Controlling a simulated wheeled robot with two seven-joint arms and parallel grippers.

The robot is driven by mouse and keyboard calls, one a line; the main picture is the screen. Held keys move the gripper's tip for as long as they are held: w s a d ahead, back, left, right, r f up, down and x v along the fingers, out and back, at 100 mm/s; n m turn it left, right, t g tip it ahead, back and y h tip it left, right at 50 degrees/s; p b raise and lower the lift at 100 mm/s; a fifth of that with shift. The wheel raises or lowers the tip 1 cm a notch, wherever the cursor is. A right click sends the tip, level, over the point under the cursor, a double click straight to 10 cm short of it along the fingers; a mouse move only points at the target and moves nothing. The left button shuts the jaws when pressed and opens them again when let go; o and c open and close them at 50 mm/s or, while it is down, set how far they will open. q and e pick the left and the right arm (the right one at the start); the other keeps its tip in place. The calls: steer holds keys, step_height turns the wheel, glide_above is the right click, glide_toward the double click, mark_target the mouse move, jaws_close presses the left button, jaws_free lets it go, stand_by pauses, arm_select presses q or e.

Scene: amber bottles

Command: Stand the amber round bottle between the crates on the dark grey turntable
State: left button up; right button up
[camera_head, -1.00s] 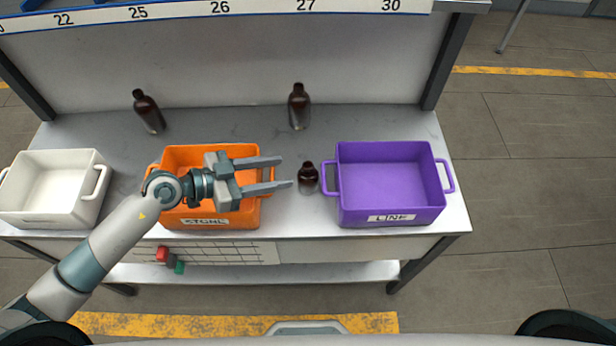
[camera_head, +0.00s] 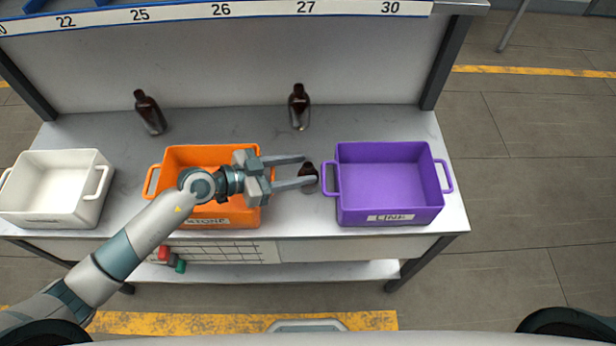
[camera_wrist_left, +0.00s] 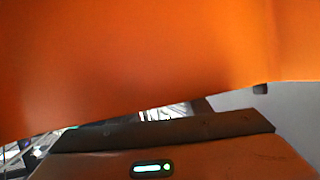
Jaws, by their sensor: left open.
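The small amber round bottle (camera_head: 308,171) stands upright on the table between the orange crate (camera_head: 185,155) and the purple crate (camera_head: 390,216). My left gripper (camera_head: 310,168) reaches over the orange crate from the left, fingers pointing right and open. In the head view its fingertips overlap the bottle, with the nearer finger covering part of it. I cannot tell whether they touch it. In the left wrist view an orange surface (camera_wrist_left: 140,60) fills most of the picture and the bottle is not seen. No dark grey turntable is visible. My right gripper is not in view.
Two taller amber bottles stand at the back, one left (camera_head: 150,112) and one centre (camera_head: 299,107). A white crate (camera_head: 50,212) is at the far left. The purple crate's handle is close to the bottle's right. The table between the back bottles is clear.

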arm_select(q)
jaws_close()
step_height(320, 180, up, 18)
stand_by(0.9)
stand_by(0.3)
